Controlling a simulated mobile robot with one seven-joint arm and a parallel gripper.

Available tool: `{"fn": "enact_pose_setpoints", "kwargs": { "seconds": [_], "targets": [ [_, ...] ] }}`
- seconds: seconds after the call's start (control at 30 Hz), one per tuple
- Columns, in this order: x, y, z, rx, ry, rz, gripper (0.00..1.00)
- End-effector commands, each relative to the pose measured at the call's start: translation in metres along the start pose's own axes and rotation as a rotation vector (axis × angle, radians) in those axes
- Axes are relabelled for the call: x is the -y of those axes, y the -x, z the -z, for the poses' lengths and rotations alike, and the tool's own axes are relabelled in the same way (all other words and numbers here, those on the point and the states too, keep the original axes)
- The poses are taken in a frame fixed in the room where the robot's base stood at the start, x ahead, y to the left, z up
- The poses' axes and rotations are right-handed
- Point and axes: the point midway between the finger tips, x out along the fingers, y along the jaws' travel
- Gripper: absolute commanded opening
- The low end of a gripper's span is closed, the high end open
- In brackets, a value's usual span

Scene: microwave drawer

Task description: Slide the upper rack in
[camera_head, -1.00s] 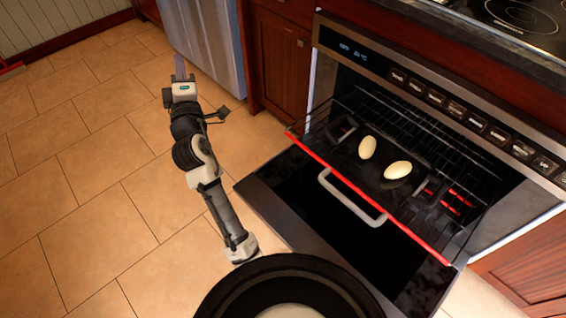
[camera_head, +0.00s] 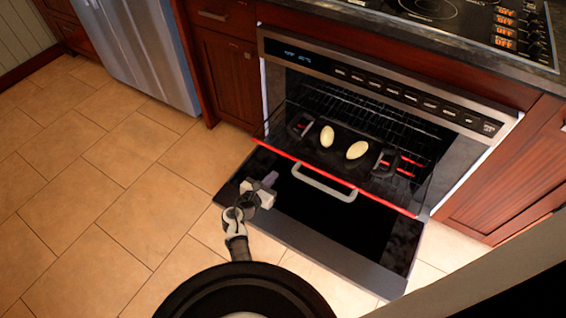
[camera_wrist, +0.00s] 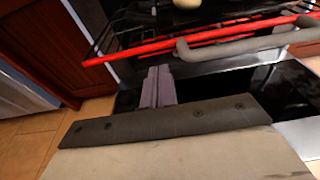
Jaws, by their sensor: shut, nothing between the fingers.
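The upper rack (camera_head: 391,200) has a red front edge and is pulled partly out of the open oven. It carries a dark pan with two pale egg-shaped items (camera_head: 357,150). A grey curved handle (camera_head: 324,187) shows just below the red edge in the head view. The red edge also crosses the upper part of the wrist view (camera_wrist: 240,32). My gripper (camera_head: 270,180) is in front of the rack's left part, to the left of the handle. Its fingers also show in the wrist view (camera_wrist: 159,72), shut and empty, pointing toward the area under the red edge.
The oven door (camera_head: 335,251) is folded down below the rack. Wooden cabinets (camera_head: 230,75) and a steel appliance (camera_head: 150,50) stand to the left. The cooktop (camera_head: 440,12) is above. Tiled floor (camera_head: 110,210) is clear at the left.

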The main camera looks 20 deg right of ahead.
Motion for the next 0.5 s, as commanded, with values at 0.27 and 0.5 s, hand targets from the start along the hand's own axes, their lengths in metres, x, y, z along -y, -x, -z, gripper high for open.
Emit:
{"fn": "enact_pose_setpoints", "kwargs": {
  "seconds": [0.27,0.5],
  "targets": [
    [0.0,-0.06,-0.001,0.0,-0.002,0.001,0.0],
    [-0.001,-0.087,0.0,0.0,-0.002,-0.001,0.0]
  ]
}}
